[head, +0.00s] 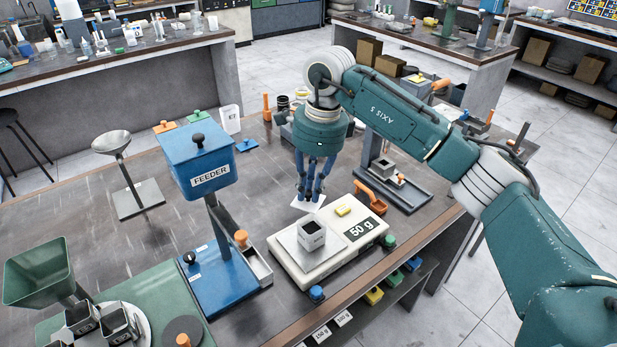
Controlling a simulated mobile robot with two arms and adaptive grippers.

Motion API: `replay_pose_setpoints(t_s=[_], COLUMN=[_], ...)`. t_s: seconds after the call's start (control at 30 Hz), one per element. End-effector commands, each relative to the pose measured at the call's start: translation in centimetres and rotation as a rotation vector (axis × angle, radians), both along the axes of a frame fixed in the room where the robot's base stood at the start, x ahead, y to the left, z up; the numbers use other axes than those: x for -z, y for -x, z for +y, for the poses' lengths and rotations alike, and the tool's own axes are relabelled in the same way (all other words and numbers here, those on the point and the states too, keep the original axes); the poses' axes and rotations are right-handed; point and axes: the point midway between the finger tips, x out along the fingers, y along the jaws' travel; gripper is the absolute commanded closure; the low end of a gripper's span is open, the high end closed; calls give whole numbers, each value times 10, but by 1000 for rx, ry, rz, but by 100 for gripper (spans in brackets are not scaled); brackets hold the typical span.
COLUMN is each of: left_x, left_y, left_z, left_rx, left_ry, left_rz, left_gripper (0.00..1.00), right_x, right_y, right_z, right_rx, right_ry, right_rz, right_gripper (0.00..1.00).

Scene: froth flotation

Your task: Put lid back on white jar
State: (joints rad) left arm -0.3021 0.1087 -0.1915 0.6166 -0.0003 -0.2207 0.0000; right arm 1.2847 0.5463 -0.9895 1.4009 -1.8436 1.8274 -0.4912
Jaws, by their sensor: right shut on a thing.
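My right gripper (314,192) points straight down above the back edge of the white scale (345,262). Its blue fingers are close together, with a thin white piece (307,204) at their tips. I cannot tell for certain that this piece is the lid. A small, pale, open square container (311,231) with dark contents and a label stands on the scale's plate, just below and in front of the fingers. A white upright container (229,119) stands farther back, left of the gripper. I cannot tell which of these is the white jar. My left gripper is not in view.
A blue feeder (200,165) on a post stands left of the scale. A green hopper (38,273) is at the front left.

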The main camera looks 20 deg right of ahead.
Motion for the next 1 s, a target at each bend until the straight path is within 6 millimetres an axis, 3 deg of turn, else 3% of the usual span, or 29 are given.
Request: replay_pose_setpoints(t_s=[0.43, 0.8, 1.0], left_x=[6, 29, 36], left_y=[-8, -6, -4], left_z=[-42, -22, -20], left_rx=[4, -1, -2], left_ry=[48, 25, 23], left_rz=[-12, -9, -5], left_gripper=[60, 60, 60], right_x=[19, 55, 65], right_y=[0, 0, 0], right_z=[-1, -1, -1], right_rx=[-38, -37, -37], right_ry=[-1, -1, -1], right_rz=[-1, -2, -2], right_gripper=[98, 98, 98])
